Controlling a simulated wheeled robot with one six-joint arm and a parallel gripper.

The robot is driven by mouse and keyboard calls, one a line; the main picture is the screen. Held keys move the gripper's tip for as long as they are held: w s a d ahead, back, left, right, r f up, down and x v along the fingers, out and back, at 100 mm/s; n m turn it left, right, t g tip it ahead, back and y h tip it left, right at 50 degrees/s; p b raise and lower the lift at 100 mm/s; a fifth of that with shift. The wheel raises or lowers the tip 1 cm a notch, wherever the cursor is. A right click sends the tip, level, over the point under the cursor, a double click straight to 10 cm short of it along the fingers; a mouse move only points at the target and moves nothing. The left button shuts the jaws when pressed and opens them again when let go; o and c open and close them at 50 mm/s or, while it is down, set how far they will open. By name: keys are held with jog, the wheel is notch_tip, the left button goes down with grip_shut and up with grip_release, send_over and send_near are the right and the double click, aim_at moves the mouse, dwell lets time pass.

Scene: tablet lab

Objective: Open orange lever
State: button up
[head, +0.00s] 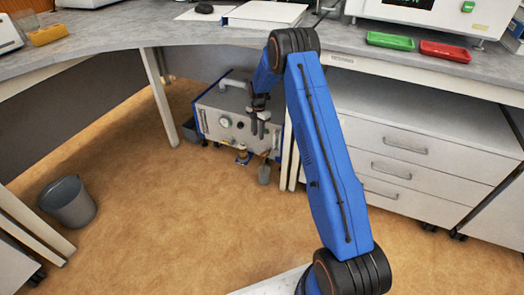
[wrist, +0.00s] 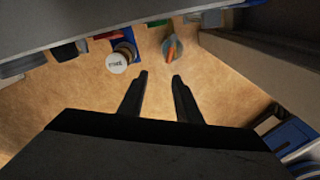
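The orange lever (wrist: 171,48) shows in the wrist view as a small orange bar over a grey, tapered piece (wrist: 175,45), near the top centre. My gripper (wrist: 160,76) is open and empty, its two black fingertips apart and pointing towards the lever, with floor visible between them. In the head view my gripper (head: 258,132) hangs in front of the grey machine (head: 209,118) under the bench. The lever is too small to make out surely in the head view.
A white round knob labelled "PURGE" or similar (wrist: 117,62) sits left of the lever. A drawer cabinet (head: 400,160) stands right of the machine, and a bench leg (head: 160,95) on its left. A grey bin (head: 68,202) stands on the open floor at left.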

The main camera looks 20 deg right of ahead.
jog(key=g+h, duration=0.1)
jog(key=g, duration=0.1)
send_near(264, 153)
jog(key=x, duration=0.5)
jog(key=a+x, duration=0.1)
jog(key=x, duration=0.1)
jog(key=shift+f, duration=0.3)
dwell(0.5)
grip_shut()
